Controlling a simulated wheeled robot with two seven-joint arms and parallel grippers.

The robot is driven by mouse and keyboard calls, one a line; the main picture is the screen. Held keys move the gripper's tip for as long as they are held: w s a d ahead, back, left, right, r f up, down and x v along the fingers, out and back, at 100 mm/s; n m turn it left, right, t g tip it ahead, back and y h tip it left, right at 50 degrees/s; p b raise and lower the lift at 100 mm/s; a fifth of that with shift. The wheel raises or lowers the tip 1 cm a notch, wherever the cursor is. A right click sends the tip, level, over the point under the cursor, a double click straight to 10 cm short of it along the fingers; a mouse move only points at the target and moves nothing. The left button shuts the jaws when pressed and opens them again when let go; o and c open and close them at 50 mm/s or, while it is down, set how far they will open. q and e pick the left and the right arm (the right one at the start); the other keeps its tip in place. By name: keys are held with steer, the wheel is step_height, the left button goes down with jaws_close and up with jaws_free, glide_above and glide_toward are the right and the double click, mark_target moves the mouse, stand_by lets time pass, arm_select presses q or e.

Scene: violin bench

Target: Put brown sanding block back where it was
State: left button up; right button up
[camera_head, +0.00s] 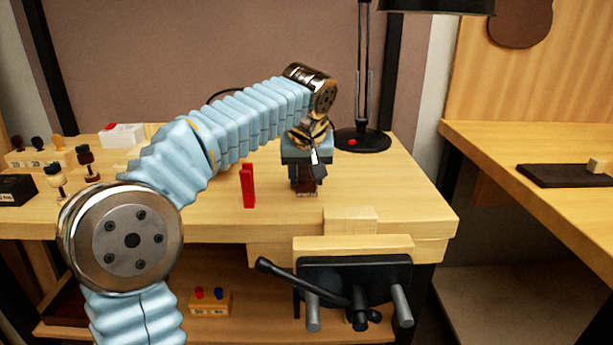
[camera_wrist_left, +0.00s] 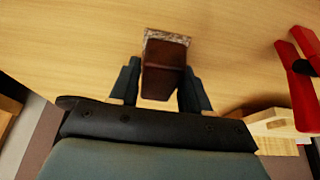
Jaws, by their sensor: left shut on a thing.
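My left gripper (camera_head: 305,183) points down over the front part of the wooden bench, left of the lamp base. It is shut on the brown sanding block (camera_head: 307,176), which shows below the wrist between the fingers. In the left wrist view the dark brown block (camera_wrist_left: 164,82) sits between the two fingers of the gripper (camera_wrist_left: 160,68), with a speckled, grainy strip at its far end. The block is at or just above the bench top (camera_head: 400,190); I cannot tell whether it touches. My right gripper is not in view.
A red upright tool (camera_head: 248,186) stands left of the gripper; it also shows in the left wrist view (camera_wrist_left: 300,85). A black lamp (camera_head: 362,140) stands behind. A vise (camera_head: 352,270) is at the front edge. Small bottles and boxes (camera_head: 85,160) fill the left end.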

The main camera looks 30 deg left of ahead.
arm_select(q)
steer(key=o, duration=0.8)
steer(key=shift+f, duration=0.15)
steer(key=o, duration=0.5)
steer(key=shift+r, duration=0.35)
steer(key=p+v, duration=0.2)
steer(key=v, duration=0.9)
steer(key=shift+s+d+r, duration=0.15)
steer(key=shift+r, duration=0.2)
